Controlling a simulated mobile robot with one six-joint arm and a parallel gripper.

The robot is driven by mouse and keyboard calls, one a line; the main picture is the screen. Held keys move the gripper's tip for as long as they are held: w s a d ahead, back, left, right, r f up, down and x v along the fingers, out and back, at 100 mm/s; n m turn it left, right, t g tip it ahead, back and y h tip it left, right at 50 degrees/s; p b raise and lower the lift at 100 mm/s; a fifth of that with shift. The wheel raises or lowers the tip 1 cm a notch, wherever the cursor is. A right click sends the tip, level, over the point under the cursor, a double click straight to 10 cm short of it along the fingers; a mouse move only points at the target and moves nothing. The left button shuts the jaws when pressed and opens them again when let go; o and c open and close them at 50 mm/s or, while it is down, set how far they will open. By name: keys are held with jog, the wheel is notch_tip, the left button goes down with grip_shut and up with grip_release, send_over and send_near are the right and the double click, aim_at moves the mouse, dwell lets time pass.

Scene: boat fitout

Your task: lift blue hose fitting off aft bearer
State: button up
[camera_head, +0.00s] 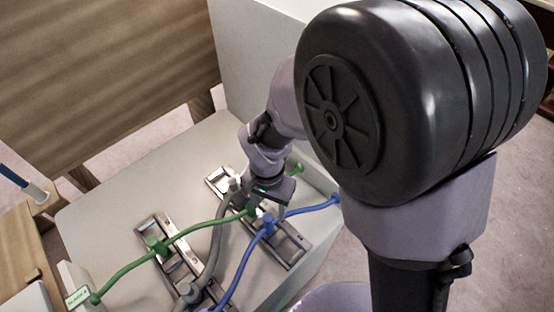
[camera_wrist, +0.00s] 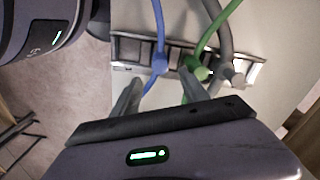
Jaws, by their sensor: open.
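The blue hose fitting (camera_head: 268,224) sits on the right-hand metal bearer (camera_head: 292,252), with the blue hose running through it. In the wrist view the blue fitting (camera_wrist: 160,64) stands on the bearer (camera_wrist: 128,49), just beyond my fingertips and roughly in line with the gap between them. My gripper (camera_wrist: 160,79) is open and empty. In the head view my gripper (camera_head: 272,203) is low over the bearer, close to the blue fitting, with its fingers partly hidden. I cannot tell whether the fingers touch the fitting or hose.
A green fitting (camera_wrist: 200,73) stands close right of the blue one in the wrist view, with a grey hose (camera_wrist: 222,42) beside it. A second bearer (camera_head: 158,225) lies left in the head view. A wooden panel (camera_head: 110,70) and pale wall (camera_head: 250,55) stand behind.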

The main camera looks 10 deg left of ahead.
aim_at(270, 215)
notch_tip(270, 215, down, 6)
jog(key=shift+r+b, duration=0.2)
jog(key=shift+b, duration=0.5)
jog(key=f, duration=0.1)
jog(key=f+b, duration=0.1)
jog(key=f, duration=0.1)
jog(key=s+f+b, duration=0.1)
jog(key=shift+a+f, duration=0.25)
jog(key=shift+f, duration=0.3)
grip_shut()
